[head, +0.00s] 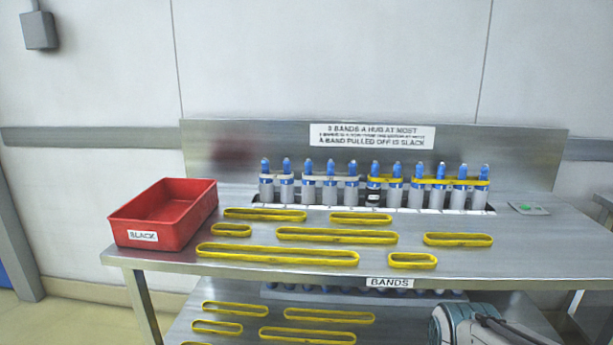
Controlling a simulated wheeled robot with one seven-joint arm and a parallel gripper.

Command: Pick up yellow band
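Several yellow bands lie flat on the steel bench top in the head view. They are closed loops of differing lengths. The longest band (277,260) is at the front left, with a middle-length band (337,241) behind it to the right. Others are a back-left band (265,219), a back-right band (361,221), a short left band (231,235), a right band (458,244) and a short front band (412,266). Part of my arm shows at the bottom right; my gripper is outside the picture.
A red tray (170,240) labelled "SLACK" stands at the left. A row of blue-tipped grey posts (395,194) lines the back, some joined by yellow or pale bands. A small plate with a green patch (529,209) lies right. More bands (330,315) lie below.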

